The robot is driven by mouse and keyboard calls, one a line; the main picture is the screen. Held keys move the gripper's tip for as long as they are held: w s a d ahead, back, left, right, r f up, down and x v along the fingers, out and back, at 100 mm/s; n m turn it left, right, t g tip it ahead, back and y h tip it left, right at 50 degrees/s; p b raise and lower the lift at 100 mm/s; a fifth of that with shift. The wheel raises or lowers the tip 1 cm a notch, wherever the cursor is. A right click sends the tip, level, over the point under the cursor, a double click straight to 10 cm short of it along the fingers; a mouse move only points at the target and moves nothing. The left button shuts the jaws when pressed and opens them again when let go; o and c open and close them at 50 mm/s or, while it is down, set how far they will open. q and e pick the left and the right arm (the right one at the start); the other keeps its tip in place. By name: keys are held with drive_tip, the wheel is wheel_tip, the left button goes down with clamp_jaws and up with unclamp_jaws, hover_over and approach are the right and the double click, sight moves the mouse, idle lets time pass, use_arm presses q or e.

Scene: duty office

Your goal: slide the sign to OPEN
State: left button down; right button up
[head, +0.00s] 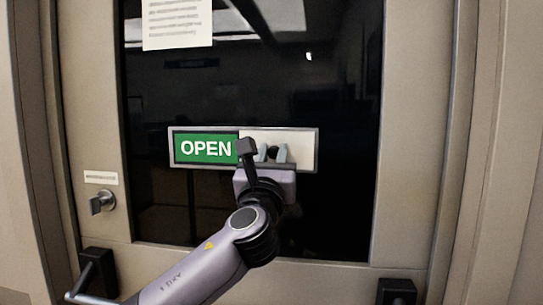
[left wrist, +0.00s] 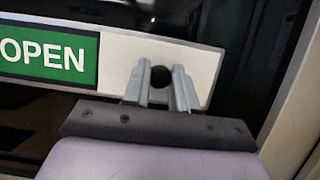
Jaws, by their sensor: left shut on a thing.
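The sign (head: 205,149) is a long grey-framed plate on the dark glass of a door. Its left half shows white OPEN on green, and a plain white slider panel (head: 303,150) covers the right half. The sign also shows in the left wrist view (left wrist: 48,58). My left gripper (head: 271,154) is in front of the white panel. In the left wrist view its fingers (left wrist: 160,76) are shut on a small dark round knob (left wrist: 158,77) on that panel, partly hidden by the fingers. My right gripper is not in view.
A keyed lock (head: 102,202) sits on the door frame at left under a small label (head: 101,178). A paper notice (head: 177,22) hangs on the upper glass. Black fittings (head: 97,272) (head: 397,291) stand out at the lower left and lower right of the door.

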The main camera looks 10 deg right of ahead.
use_arm(q)
drive_tip(key=c, duration=0.9)
unclamp_jaws()
drive_tip(key=shift+s+d, duration=0.1)
drive_tip(key=shift+d, duration=0.2)
drive_tip(key=shift+a, duration=0.1)
drive_tip(key=shift+b+v, duration=0.8)
drive_tip(key=shift+v, duration=2.75)
